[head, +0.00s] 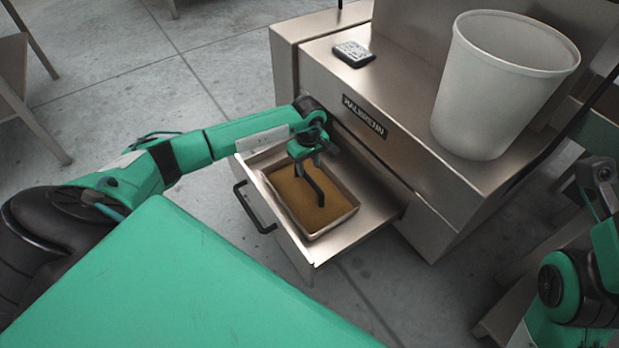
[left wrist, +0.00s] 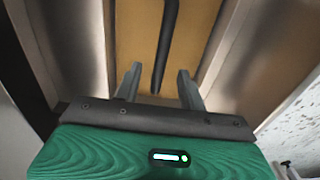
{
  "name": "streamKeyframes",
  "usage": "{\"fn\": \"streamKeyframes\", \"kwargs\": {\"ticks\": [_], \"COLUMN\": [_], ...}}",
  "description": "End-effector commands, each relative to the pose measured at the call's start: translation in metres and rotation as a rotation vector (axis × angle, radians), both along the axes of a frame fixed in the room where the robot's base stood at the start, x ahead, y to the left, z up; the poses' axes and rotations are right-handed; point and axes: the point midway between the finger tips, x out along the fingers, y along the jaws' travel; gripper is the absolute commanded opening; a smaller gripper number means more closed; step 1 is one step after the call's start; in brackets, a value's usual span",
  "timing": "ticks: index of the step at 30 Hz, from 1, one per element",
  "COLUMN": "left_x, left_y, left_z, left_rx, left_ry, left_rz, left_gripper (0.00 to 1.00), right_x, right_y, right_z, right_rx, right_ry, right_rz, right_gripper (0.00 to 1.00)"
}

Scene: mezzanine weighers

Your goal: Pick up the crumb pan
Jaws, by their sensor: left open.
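The crumb pan (head: 347,218) is a shallow rectangular metal pan with a brown floor. It sits inside a pulled-out metal drawer (head: 376,209). A dark bar-like handle (head: 313,188) stands over the pan; its lower attachment is hard to make out. My left gripper (head: 308,168) is open above the pan, by the upper end of this handle. In the left wrist view the handle (left wrist: 167,45) runs down over the brown pan floor (left wrist: 140,45) and its near end lies between the two open fingers (left wrist: 158,78). No grip on it shows. My right gripper is not in view.
The drawer's black pull (head: 252,210) faces left. The metal machine (head: 430,180) behind the drawer carries a large white bucket (head: 490,90) and a small dark device (head: 353,54). Grey floor (head: 120,95) is free on the left. A metal-legged stand (head: 20,75) is at far left.

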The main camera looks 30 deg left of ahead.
Motion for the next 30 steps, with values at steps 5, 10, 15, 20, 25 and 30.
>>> {"fn": "streamKeyframes", "kwargs": {"ticks": [5, 10, 15, 20, 25, 30], "left_x": [0.000, -0.002, -0.004, -0.003, -0.003, -0.003], "left_y": [0.000, -0.002, -0.004, -0.004, -0.004, -0.003], "left_z": [-0.013, -0.030, -0.051, -0.062, -0.063, -0.063], "left_rx": [0.001, -0.001, -0.001, -0.001, 0.000, 0.000], "left_ry": [0.000, 0.002, 0.002, 0.000, 0.000, 0.000], "left_rz": [0.002, 0.001, 0.001, 0.002, 0.002, 0.002], "left_gripper": [0.41, 0.41, 0.41, 0.41, 0.41, 0.31], "right_x": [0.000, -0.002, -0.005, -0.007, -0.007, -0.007], "right_y": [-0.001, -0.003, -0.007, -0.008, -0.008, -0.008], "right_z": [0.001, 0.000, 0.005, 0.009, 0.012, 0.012], "right_rx": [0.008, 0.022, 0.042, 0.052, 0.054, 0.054], "right_ry": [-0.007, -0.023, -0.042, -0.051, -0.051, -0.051], "right_rz": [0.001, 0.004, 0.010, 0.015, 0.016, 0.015], "right_gripper": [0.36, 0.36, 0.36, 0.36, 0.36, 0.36]}}
